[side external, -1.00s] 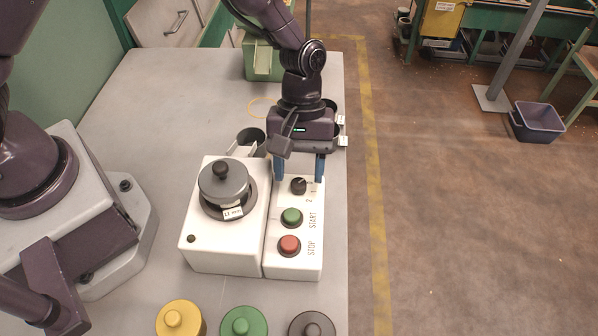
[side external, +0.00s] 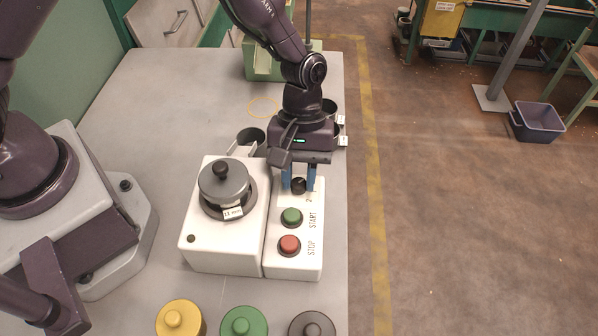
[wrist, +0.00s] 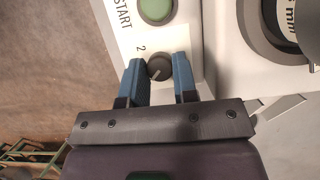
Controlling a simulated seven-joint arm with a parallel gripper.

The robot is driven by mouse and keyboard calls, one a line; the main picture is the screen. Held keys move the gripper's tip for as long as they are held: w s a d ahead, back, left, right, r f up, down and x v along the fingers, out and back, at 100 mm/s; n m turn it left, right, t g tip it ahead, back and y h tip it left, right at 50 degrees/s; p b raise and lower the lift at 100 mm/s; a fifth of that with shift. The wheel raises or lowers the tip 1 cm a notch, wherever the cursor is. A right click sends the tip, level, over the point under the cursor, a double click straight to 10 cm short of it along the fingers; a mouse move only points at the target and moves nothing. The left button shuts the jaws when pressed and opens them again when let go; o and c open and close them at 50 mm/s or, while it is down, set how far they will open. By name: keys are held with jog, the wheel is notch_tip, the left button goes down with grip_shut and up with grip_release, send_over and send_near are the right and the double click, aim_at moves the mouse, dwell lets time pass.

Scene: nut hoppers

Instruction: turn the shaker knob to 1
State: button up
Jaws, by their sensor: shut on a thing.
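The small dark shaker knob (side external: 298,186) sits at the far end of the white control panel (side external: 292,262), past the green START button (side external: 291,217) and the red STOP button (side external: 289,245). My gripper (side external: 299,188) points down over it, with its blue fingers shut on the knob's two sides. In the wrist view, the knob (wrist: 159,67) is between the fingertips (wrist: 158,66). Its pale pointer line is partly visible, slanting across the top. A printed "2" shows beside the knob; the "1" mark is hidden by my gripper.
A white shaker unit with a grey lidded pot (side external: 223,183) stands close left of the panel. Yellow (side external: 179,318), green (side external: 242,322) and dark (side external: 311,325) lidded pots stand at the front. Dark cups stand behind my gripper. The table's right edge is near the panel.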

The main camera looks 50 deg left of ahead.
jog(key=shift+m, duration=0.3)
jog(key=m+g+y, duration=0.1)
jog(key=m, duration=0.2)
jog(key=shift+w+d+m, duration=0.1)
jog(key=shift+m, duration=0.2)
jog(key=shift+d+m+y, duration=0.1)
jog(key=shift+m+y, duration=0.9)
jog(key=shift+m, duration=1.2)
jog(key=o, duration=0.9)
jog(key=shift+o, duration=0.2)
jog(key=v, duration=1.3)
jog(key=shift+w, duration=0.15)
